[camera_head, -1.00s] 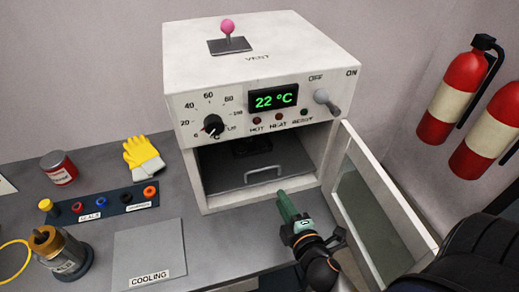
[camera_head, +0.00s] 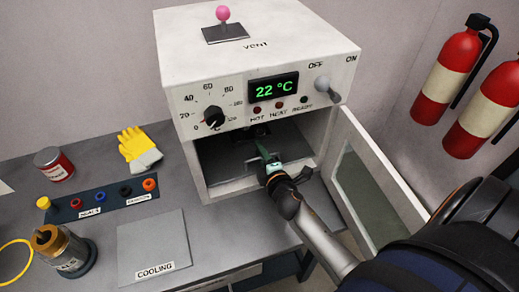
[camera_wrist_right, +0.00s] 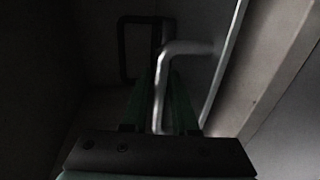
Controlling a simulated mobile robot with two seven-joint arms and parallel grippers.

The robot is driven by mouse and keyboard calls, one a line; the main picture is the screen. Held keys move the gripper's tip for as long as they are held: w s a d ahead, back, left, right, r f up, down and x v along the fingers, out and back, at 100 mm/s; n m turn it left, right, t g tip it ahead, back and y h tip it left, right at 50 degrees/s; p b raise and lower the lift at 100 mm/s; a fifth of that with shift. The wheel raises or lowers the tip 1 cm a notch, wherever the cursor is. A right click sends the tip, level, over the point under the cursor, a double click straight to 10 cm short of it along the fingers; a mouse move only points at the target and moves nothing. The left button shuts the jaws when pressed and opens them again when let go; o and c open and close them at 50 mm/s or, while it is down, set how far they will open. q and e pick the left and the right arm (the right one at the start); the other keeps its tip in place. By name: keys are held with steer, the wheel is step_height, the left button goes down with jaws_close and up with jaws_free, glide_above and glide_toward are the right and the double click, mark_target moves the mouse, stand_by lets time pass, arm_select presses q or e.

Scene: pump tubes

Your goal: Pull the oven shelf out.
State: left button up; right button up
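The white oven (camera_head: 258,60) stands on the grey bench with its chamber open at the front. Its shelf (camera_head: 225,165) lies inside the dark chamber, and in the head view my right arm covers much of its front. My right gripper (camera_head: 264,155) reaches into the opening at the shelf's front. In the right wrist view the pale bent shelf handle (camera_wrist_right: 182,48) runs down between the two green fingers (camera_wrist_right: 160,100). The picture is too dark to tell whether the fingers press on it. My left gripper is out of view.
The oven door (camera_head: 370,190) stands open on the right, close beside my right arm. A cooling plate (camera_head: 153,245) lies bare on the bench at the front. A yellow glove (camera_head: 135,145), a seals rack (camera_head: 105,202) and a brass canister (camera_head: 62,250) stand left.

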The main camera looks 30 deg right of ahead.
steer(key=shift+w+d, duration=0.1)
steer(key=shift+w, duration=0.3)
jaws_close()
stand_by(1.3)
